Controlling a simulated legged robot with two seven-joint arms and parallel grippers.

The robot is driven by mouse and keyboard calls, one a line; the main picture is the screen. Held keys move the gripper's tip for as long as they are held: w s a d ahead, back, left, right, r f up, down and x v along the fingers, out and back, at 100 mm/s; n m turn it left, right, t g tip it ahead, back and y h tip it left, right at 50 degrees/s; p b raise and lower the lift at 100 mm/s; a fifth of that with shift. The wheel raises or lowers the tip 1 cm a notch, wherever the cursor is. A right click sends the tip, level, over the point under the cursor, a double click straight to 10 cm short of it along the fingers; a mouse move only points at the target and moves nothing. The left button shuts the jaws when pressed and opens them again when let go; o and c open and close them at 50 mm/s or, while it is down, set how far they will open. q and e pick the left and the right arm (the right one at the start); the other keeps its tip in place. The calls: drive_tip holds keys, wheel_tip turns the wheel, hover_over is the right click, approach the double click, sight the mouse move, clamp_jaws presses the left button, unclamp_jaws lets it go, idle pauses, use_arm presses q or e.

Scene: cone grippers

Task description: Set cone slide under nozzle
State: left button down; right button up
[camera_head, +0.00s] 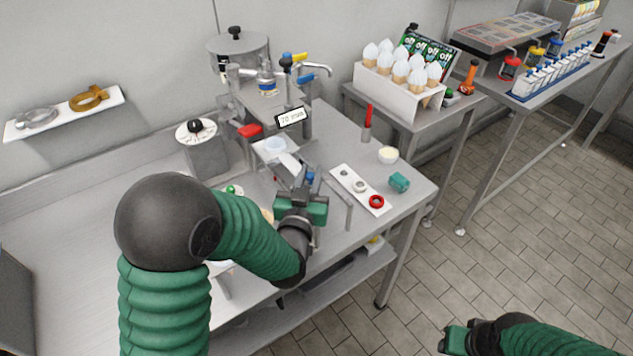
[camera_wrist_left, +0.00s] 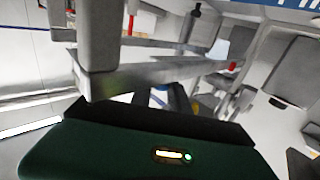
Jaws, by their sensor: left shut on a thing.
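My left gripper (camera_head: 298,192) is over the worktable, in front of the dispensing machine (camera_head: 268,92). It is shut on a grey metal piece that looks like the cone slide (camera_head: 288,162); the jaws hide part of it. In the left wrist view, grey metal bars (camera_wrist_left: 150,72) cross just ahead of the green gripper body. The nozzle is not clearly visible; I cannot tell whether the slide is lined up under it. My right gripper (camera_head: 454,340) is low at the bottom right, over the floor and away from the table; its jaws are too unclear to judge.
A white strip with rings (camera_head: 362,189), a teal part (camera_head: 399,182), a small bowl (camera_head: 388,155) and a red-handled tool (camera_head: 367,122) lie to the right. A box of cones (camera_head: 397,100) stands on the side table.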

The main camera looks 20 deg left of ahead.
use_arm(q)
drive_tip(key=shift+w+a, duration=0.25)
drive_tip(key=shift+a, duration=0.05)
drive_tip(key=shift+r, duration=0.1)
drive_tip(key=c, duration=1.6)
unclamp_jaws()
drive_tip(key=shift+c, duration=0.2)
drive_tip(key=o, duration=0.4)
drive_tip(key=shift+w, duration=0.15)
drive_tip(key=shift+c, duration=0.2)
